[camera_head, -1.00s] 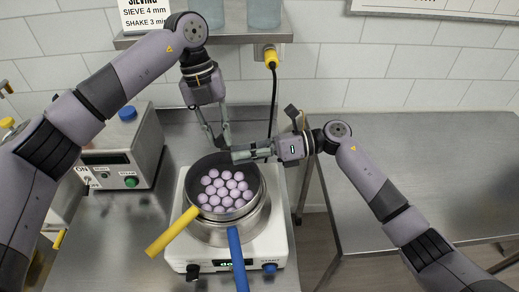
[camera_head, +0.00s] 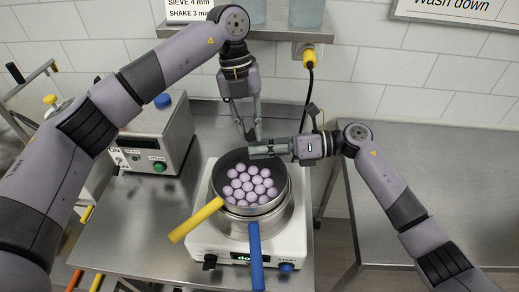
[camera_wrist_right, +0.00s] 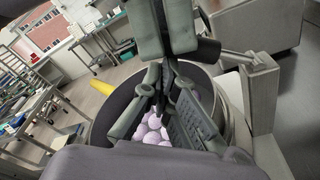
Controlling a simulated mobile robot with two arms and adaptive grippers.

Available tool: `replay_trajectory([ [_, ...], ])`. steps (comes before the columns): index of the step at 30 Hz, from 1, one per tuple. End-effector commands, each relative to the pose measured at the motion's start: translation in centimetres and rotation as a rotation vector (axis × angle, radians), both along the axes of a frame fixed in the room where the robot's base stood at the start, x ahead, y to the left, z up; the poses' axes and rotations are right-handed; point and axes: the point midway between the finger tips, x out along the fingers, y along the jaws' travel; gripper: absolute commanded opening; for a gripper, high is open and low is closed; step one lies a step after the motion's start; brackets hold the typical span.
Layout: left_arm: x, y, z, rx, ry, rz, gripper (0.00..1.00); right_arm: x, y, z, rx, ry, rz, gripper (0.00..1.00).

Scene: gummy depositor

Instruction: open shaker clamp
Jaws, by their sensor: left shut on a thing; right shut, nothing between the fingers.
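The shaker (camera_head: 208,236) is a white box with a lit display and knobs in the head view. A yellow-handled pan (camera_head: 205,213) of pale purple balls (camera_head: 250,186) sits on it, nested over a blue-handled pot (camera_head: 254,250). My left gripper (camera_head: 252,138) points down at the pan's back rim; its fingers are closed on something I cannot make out. My right gripper (camera_head: 252,153) reaches in from the right over the back of the pan, shut and empty, close to the left fingertips. A grey post with a short arm (camera_wrist_right: 258,85), possibly the clamp, stands beside the pan in the wrist view.
A control box with a blue knob and green button (camera_head: 160,140) stands left of the shaker. A wall shelf (camera_head: 283,32) hangs behind. A black cable with a yellow plug (camera_head: 309,55) runs down the wall. The right metal table (camera_head: 430,160) is clear.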

Motion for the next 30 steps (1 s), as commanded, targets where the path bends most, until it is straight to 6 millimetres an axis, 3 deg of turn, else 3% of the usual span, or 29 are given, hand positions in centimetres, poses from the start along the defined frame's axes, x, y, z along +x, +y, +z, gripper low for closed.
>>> replay_trajectory([
  [1, 0.0, 0.0, 0.0, 0.004, 0.001, -0.002, 0.00, 0.6, -0.1, 1.0, 0.015, -0.010, -0.016, 0.00],
  [2, -0.1, 0.1, -0.1, 0.003, 0.002, -0.002, 0.19, 0.6, -0.1, 1.0, 0.016, -0.010, -0.016, 0.00],
  [11, -0.1, 0.0, -0.1, 0.003, 0.004, -0.003, 0.39, 0.5, -0.1, 0.8, 0.013, -0.010, -0.014, 0.00],
  [23, 0.0, 0.1, 0.4, 0.002, 0.002, -0.002, 0.39, 0.4, -0.1, 0.6, 0.010, -0.008, -0.010, 0.00],
  [30, 1.0, 0.8, 4.6, 0.001, -0.001, 0.001, 0.39, 0.3, -0.1, 0.6, 0.009, -0.007, -0.010, 0.00],
])
